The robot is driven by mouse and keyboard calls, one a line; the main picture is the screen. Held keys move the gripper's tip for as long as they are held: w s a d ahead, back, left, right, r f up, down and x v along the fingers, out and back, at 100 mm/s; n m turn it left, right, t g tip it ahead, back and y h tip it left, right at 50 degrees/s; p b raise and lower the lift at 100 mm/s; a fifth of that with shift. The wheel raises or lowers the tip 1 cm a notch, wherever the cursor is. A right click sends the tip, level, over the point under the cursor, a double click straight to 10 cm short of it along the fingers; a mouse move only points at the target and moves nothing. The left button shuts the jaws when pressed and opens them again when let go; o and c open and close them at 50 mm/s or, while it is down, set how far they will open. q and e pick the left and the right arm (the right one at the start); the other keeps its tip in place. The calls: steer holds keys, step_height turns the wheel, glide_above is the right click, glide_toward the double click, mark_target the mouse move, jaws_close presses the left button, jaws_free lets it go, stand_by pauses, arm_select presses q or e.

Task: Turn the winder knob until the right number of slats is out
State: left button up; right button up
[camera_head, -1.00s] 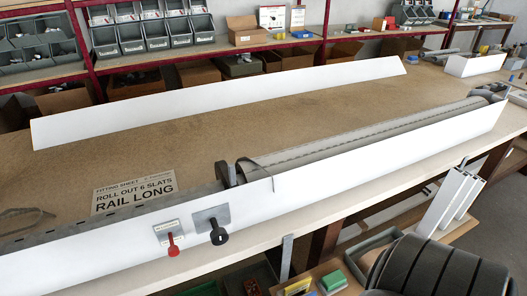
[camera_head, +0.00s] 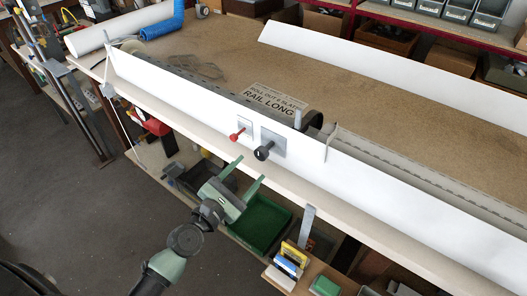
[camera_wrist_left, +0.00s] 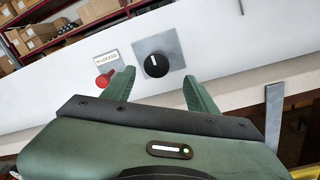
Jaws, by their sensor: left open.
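The black winder knob (camera_head: 262,153) sits on a grey plate on the front of the long white rail box (camera_head: 400,187). In the left wrist view the knob (camera_wrist_left: 156,65) carries a white mark pointing roughly up. The fitting sheet (camera_head: 272,100) reads "ROLL OUT 6 SLATS, RAIL LONG". My left gripper (camera_head: 250,170) is open and empty, fingers towards the knob, apart from it.
A white panel (camera_head: 390,72) stands behind on the brown bench. A blue roll (camera_head: 162,27) lies at the back left. A green bin (camera_head: 262,222) stands below the bench edge, under my left gripper. A grey bracket (camera_head: 307,222) hangs from the edge.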

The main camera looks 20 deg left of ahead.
mark_target(259, 156)
arm_select(q)
steer(key=x, duration=0.4)
steer(key=p+x, duration=0.1)
steer(key=x, duration=0.2)
steer(key=shift+w+a+r, duration=0.1)
steer(key=shift+a+r, duration=0.1)
steer(key=shift+r, duration=0.15)
steer(key=shift+w+d, duration=0.15)
steer(key=shift+w, duration=0.2)
steer(key=shift+f, duration=0.1)
arm_select(e)
steer(key=shift+w+a+r, duration=0.2)
steer(key=shift+r, duration=0.2)
steer(key=shift+w+a+r, duration=0.15)
steer(key=shift+a+r, duration=0.05)
steer(key=shift+r, duration=0.15)
arm_select(q)
jaws_close()
arm_select(e)
steer(key=shift+s, duration=0.15)
steer(key=shift+f, duration=0.1)
